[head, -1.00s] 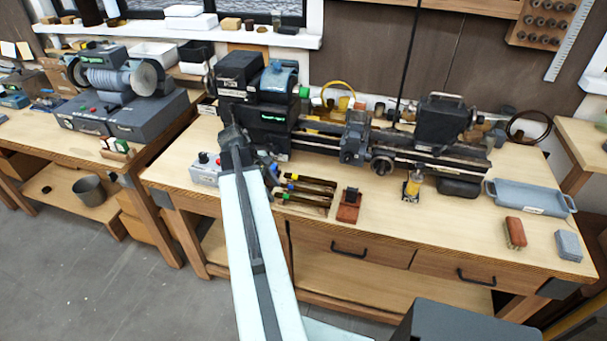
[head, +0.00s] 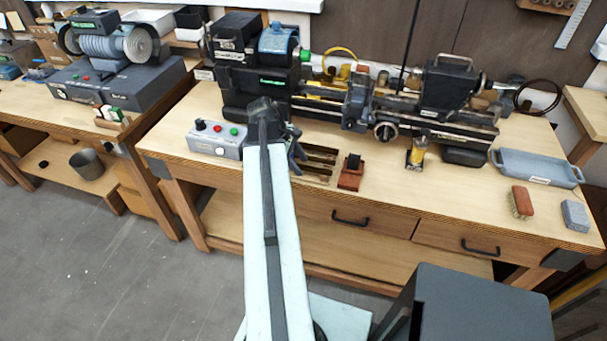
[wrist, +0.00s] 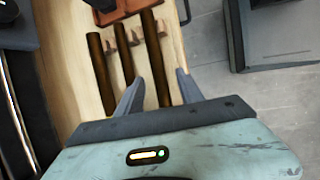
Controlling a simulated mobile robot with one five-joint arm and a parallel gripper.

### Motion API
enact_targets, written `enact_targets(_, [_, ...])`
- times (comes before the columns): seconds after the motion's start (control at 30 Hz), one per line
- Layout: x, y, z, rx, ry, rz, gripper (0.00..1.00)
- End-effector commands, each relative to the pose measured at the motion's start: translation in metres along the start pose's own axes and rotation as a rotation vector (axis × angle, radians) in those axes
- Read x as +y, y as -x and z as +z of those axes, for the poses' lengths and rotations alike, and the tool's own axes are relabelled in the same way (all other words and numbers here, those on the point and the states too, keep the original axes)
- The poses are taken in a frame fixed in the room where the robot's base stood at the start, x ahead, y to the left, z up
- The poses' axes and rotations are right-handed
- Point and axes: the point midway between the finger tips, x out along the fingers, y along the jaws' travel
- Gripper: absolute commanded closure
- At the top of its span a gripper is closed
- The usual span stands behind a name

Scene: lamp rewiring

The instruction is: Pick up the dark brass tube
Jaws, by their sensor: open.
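Three dark brown-brass tubes lie side by side in a low wooden rack on the bench. In the wrist view they are a left tube (wrist: 101,72), a middle tube (wrist: 124,68) and a right tube (wrist: 154,55). I cannot tell by colour which one is the dark brass tube. My gripper (wrist: 160,84) is open, its fingers to either side of the right tube in the picture; nothing is held. In the head view my gripper (head: 296,155) is at the left end of the tubes (head: 320,160), hiding their near ends. Whether the fingers touch a tube is unclear.
A lathe (head: 360,100) stands behind the rack. A control box (head: 216,139) with buttons is to the left, a red-brown block stand (head: 351,173) close to the right. A grey tray (head: 538,168), a brush (head: 521,202) and a grey block (head: 575,215) lie farther right.

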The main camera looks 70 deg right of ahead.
Motion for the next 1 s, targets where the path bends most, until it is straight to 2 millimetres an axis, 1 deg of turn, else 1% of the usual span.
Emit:
enact_targets(0.03, [-0.001, -0.006, -0.001, 0.0, 0.0, 0.0, 0.56])
enact_targets(0.2, [0.0, -0.003, 0.001, 0.0, 0.0, 0.0, 0.56])
enact_targets(0.23, [0.0, -0.003, 0.001, 0.0, 0.0, 0.0, 0.61])
enact_targets(0.27, [0.0, -0.002, 0.001, 0.0, 0.0, 0.0, 0.7])
enact_targets(0.3, [0.0, -0.002, 0.001, 0.0, 0.0, 0.0, 0.81])
enact_targets(0.37, [0.0, -0.002, 0.001, 0.0, -0.001, 0.0, 0.98])
enact_targets(0.4, [0.0, -0.002, 0.001, 0.0, -0.001, 0.0, 1.0])
enact_targets(0.67, [0.001, -0.002, 0.001, 0.0, -0.001, 0.0, 1.0])
enact_targets(0.77, [0.002, 0.002, 0.003, -0.001, -0.001, -0.001, 1.0])
enact_targets(0.87, [0.004, 0.012, 0.007, -0.001, -0.002, -0.001, 1.0])
enact_targets(1.0, [0.009, 0.036, 0.017, -0.001, -0.002, -0.001, 1.0])
